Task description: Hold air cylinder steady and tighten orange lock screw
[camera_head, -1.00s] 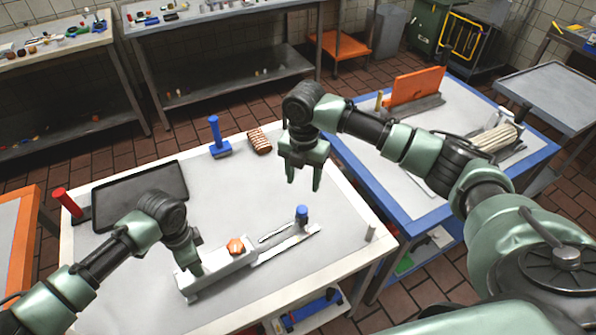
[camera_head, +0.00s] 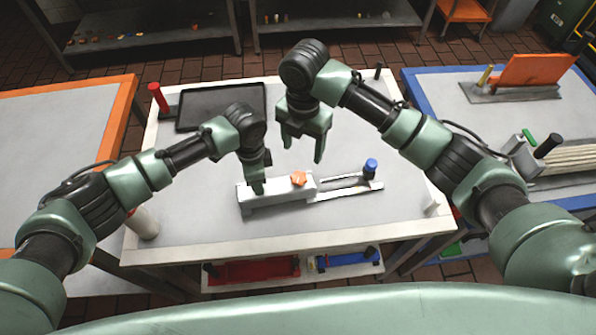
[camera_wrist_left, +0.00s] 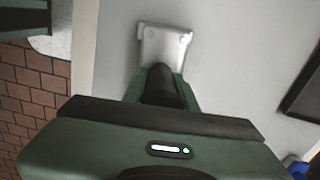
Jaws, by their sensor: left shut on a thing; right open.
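The air cylinder (camera_head: 283,196) is a long pale grey block lying on the white-topped table, with a thin rod part reaching right to a blue knob (camera_head: 370,168). The orange lock screw (camera_head: 298,179) sits on top of the block, near its middle. My left gripper (camera_head: 257,187) is shut on the left part of the cylinder; its fingertips are partly hidden. A pale grey metal end of the cylinder shows in the left wrist view (camera_wrist_left: 165,45). My right gripper (camera_head: 304,153) is open and empty, pointing down above and just behind the orange screw, apart from it.
A black tray (camera_head: 220,103) and a red-handled tool (camera_head: 158,98) are at the table's back left. A small white post (camera_head: 432,208) stands at the right edge. A blue-edged table (camera_head: 455,112) with an orange plate (camera_head: 536,72) is to the right.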

